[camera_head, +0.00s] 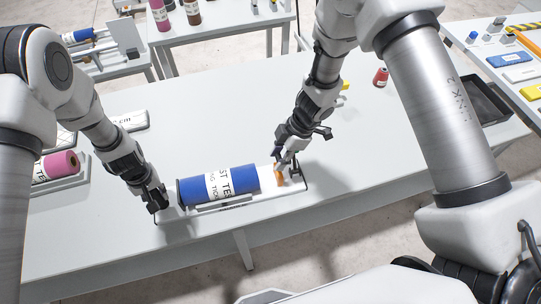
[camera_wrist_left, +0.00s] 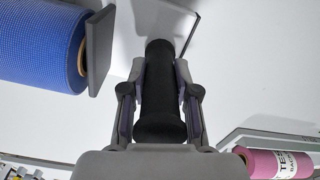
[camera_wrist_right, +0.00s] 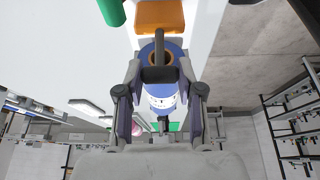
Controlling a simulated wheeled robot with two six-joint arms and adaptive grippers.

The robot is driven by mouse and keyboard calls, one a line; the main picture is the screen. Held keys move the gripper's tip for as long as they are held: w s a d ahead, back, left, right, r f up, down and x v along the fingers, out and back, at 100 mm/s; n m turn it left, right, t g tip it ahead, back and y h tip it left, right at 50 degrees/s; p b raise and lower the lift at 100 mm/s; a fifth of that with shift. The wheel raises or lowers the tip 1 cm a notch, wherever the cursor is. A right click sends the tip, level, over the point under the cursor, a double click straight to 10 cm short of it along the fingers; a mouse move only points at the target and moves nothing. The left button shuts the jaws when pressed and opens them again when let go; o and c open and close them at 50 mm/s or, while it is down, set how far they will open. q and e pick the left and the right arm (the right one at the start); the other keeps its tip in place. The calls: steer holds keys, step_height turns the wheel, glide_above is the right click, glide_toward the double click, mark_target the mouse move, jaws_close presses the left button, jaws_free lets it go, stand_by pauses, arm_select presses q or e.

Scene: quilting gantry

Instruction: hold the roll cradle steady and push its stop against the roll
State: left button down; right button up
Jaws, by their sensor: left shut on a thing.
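A blue roll (camera_head: 235,182) with a white label lies in the white roll cradle (camera_head: 232,205), against a dark end plate at its left end. The orange stop (camera_head: 279,175) stands just off the roll's right end, with a small gap visible. My left gripper (camera_head: 158,200) is shut on the black handle (camera_wrist_left: 159,90) at the cradle's left end. My right gripper (camera_head: 284,160) is at the stop from above; its fingers stand apart around a dark bar (camera_wrist_right: 158,73). The stop also shows in the right wrist view (camera_wrist_right: 159,15), with the roll's end (camera_wrist_right: 163,97).
A pink roll (camera_head: 60,166) lies on a holder to the left, near a flat ruler-like piece (camera_head: 131,121). A red spool (camera_head: 381,77) stands at the table's back right, and a dark tray (camera_head: 484,101) is further right. The table between is mostly clear.

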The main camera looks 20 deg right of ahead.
arm_select(q)
steer(key=shift+s+f, duration=0.25)
arm_select(e)
steer(key=shift+f, duration=0.1)
jaws_close()
steer(key=a, duration=0.5)
steer(key=shift+a, duration=0.4)
steer(key=o, duration=1)
jaws_free()
step_height(320, 180, up, 11)
glide_above(254, 171)
steer(key=d, duration=0.6)
steer(key=shift+s, duration=0.25)
